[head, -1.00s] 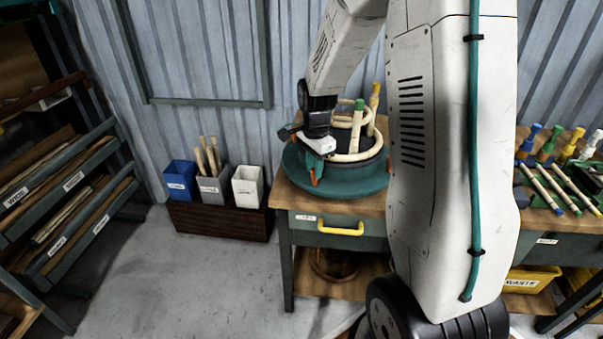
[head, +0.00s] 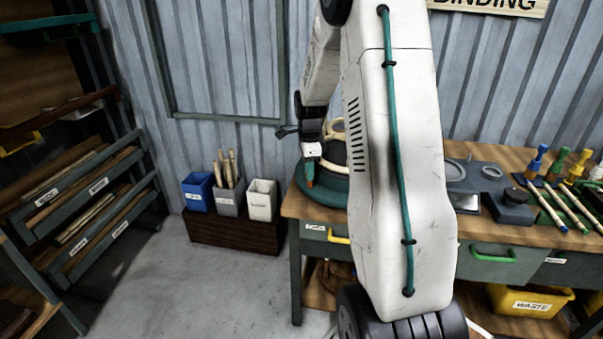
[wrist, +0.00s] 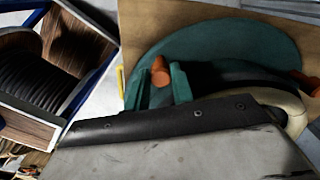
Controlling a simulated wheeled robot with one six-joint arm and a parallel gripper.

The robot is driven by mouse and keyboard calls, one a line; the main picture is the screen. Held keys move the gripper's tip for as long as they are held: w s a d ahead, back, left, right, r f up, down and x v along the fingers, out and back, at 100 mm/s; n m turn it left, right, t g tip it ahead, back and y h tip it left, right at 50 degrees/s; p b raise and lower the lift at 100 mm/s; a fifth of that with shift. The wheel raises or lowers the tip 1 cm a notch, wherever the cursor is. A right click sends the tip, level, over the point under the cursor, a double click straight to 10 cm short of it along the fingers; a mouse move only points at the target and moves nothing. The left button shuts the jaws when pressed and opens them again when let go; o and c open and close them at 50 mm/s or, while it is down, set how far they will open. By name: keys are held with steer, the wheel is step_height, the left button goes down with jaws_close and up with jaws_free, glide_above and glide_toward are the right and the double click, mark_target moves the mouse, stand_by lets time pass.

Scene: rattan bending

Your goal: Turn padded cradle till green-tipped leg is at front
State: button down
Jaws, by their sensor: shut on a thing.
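The padded cradle is a round teal turntable (head: 318,205) with a dark pad, on the left bench. It also shows in the wrist view (wrist: 260,38). A pale rattan frame (head: 336,131) rests on it, and part of its curve shows in the wrist view (wrist: 293,108). My gripper (head: 309,172) is at the cradle's left front. In the wrist view my gripper's teal fingers (wrist: 160,88) are shut around an orange peg (wrist: 160,70) of the cradle. A second orange peg (wrist: 306,83) is at right. My arm hides the cradle's right side; the green-tipped leg is not visible.
Blue, grey and white bins (head: 230,197) stand left of the bench on a brown box. A labelled rack (head: 95,195) is at far left. A yellow drawer handle (head: 338,236) is below the cradle. Tools and coloured clamps (head: 545,175) lie on the right bench.

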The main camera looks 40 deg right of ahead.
steer(key=shift+w+d, duration=0.1)
steer(key=shift+w, duration=0.05)
stand_by(0.3)
steer(key=c, duration=1.2)
jaws_free()
step_height(320, 180, up, 8)
